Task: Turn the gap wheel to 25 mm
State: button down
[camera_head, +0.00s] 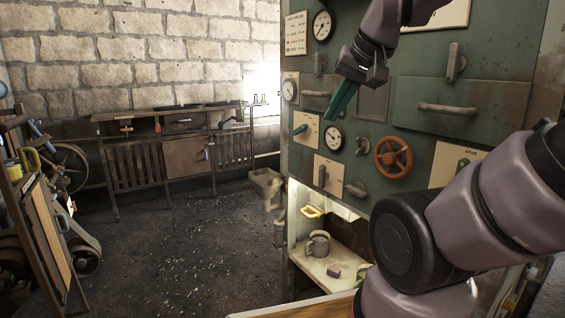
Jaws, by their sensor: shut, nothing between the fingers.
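An orange-brown handwheel (407,158) sits on the green cabinet front, right of centre; it is the only handwheel I see on the cabinet. A round white dial (333,142) is to its left; its reading is too small to make out. My gripper (331,118) comes down from the top with its teal fingers shut and empty. In the picture the fingertips are up and left of the wheel, just above the dial. They appear apart from the wheel; I cannot tell their distance from the panel.
The green cabinet (440,118) carries levers, more dials and a drawer handle (447,109).

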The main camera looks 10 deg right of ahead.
aim_at(391, 158)
jog(key=k+l+z, duration=0.15)
jog(key=z, duration=0.3)
jog(key=k+l+z, duration=0.1)
jog(key=l+z, duration=0.3)
jog(key=j, duration=0.1)
